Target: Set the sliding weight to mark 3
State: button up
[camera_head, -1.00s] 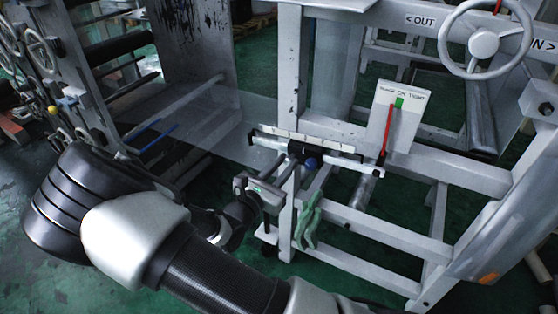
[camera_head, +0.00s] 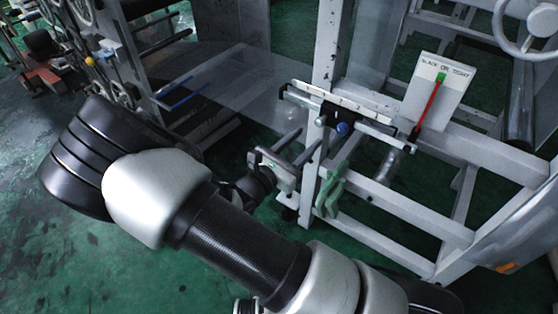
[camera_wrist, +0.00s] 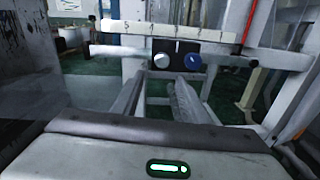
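The sliding weight (camera_head: 323,116) is a black block on a horizontal rail below a white marked scale strip (camera_head: 345,104). A blue knob (camera_head: 342,128) sits on it. In the wrist view, the weight (camera_wrist: 178,57) has a silver knob at left and the blue knob (camera_wrist: 193,59) at right.
A "SLACK OK TIGHT" board (camera_head: 436,88) stands right of the scale; its red pointer reaches the green patch. A white post (camera_head: 329,50) rises behind the rail. Green gloves (camera_head: 330,190) hang on the frame below. A handwheel (camera_head: 525,28) is at upper right.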

jog(key=p+v, duration=0.1)
jog(key=v, duration=1.1)
jog(key=shift+s+a, duration=0.2)
jog(key=shift+s, duration=0.1)
jog(key=shift+d, duration=0.1)
jog(key=s+d+r+m+g+y, duration=0.3)
jog(key=s+d+r+m+g, duration=0.3)
jog(key=m, duration=0.4)
jog(key=s+d+r+m+g+y, duration=0.45)
jog(key=d+m+g, duration=0.25)
jog(key=d+m, duration=0.25)
notch_tip(320, 180, up, 31)
jog(key=s+m+t+y+p, duration=0.2)
jog(key=m+t+y+p, duration=0.2)
jog(key=p, duration=1.6)
jog(key=m, duration=0.3)
jog(key=shift+s+a+m+t, duration=0.15)
jog(key=shift+a+m+t, duration=0.15)
jog(key=shift+m+t, duration=0.1)
